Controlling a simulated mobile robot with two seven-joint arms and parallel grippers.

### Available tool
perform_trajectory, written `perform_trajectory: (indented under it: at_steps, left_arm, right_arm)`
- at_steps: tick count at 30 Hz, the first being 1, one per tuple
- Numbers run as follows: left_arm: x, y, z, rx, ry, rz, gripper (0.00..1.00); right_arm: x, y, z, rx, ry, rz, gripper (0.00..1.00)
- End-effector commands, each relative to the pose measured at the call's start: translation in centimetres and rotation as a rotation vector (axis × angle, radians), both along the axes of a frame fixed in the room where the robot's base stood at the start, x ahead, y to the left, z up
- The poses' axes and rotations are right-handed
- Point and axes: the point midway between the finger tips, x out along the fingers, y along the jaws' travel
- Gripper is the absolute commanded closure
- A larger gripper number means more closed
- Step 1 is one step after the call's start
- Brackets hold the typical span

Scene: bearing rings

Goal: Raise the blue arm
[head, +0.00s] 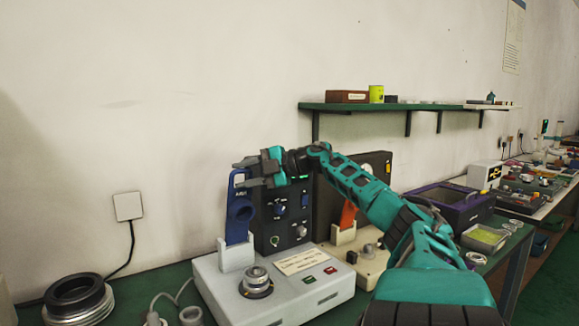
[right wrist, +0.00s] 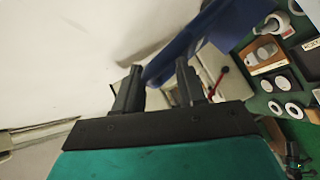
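The blue arm (head: 238,212) stands upright in a white bracket on a light grey machine base (head: 318,297). It has a round hole near its middle. My right gripper (head: 243,173) is at the top end of the blue arm. In the right wrist view its two fingers (right wrist: 161,80) stand apart, and the blue arm (right wrist: 215,32) runs behind and between them, blurred. I cannot tell whether either finger touches it. My left gripper is not in view.
A dark control panel (head: 283,217) stands right behind the blue arm. A second machine with an orange arm (head: 348,214) is to the right. Stacked rings (head: 78,298) lie at the left. A green shelf (head: 400,106) hangs on the wall.

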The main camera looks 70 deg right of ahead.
Motion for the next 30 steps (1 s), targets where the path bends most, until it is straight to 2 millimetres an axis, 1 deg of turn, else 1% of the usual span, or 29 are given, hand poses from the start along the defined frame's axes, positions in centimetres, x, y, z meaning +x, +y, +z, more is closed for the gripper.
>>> perform_trajectory:
  at_steps: [8, 21, 25, 30]
  left_arm:
    - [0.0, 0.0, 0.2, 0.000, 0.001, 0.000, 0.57]
    - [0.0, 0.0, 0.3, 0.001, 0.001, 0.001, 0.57]
    - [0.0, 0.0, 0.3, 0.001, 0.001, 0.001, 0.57]
    - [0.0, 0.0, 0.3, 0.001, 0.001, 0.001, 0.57]
  right_arm:
    - [-3.1, -0.6, 1.1, 0.003, -0.004, 0.004, 0.60]
    - [-9.4, -2.0, 3.2, 0.003, -0.009, 0.012, 0.60]
    - [-10.6, -2.2, 3.5, 0.004, -0.010, 0.012, 0.60]
    - [-11.2, -2.3, 3.7, 0.004, -0.009, 0.014, 0.60]
